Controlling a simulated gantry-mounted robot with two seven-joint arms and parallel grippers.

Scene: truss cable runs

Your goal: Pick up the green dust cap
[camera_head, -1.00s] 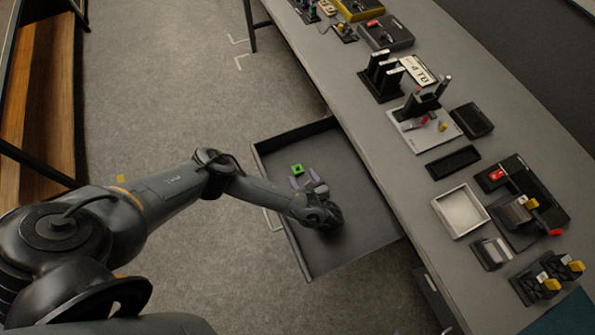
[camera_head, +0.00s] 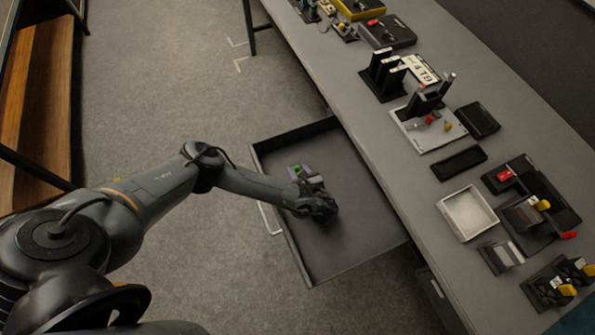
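The green dust cap (camera_head: 297,169) lies in the open drawer (camera_head: 352,235), near its left side. Only a small green part of it shows, as my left gripper covers the rest. My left gripper (camera_head: 298,171) reaches in from the left, with its fingertips at the cap, one to each side. I cannot tell whether the fingers touch the cap or have closed on it. My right gripper is not in view.
The drawer's raised walls surround the gripper; its floor is otherwise bare. The grey workbench (camera_head: 415,195) on the right carries a white square tray (camera_head: 466,214), a black tray (camera_head: 456,163) and several fixtures. Open floor (camera_head: 190,265) lies to the left.

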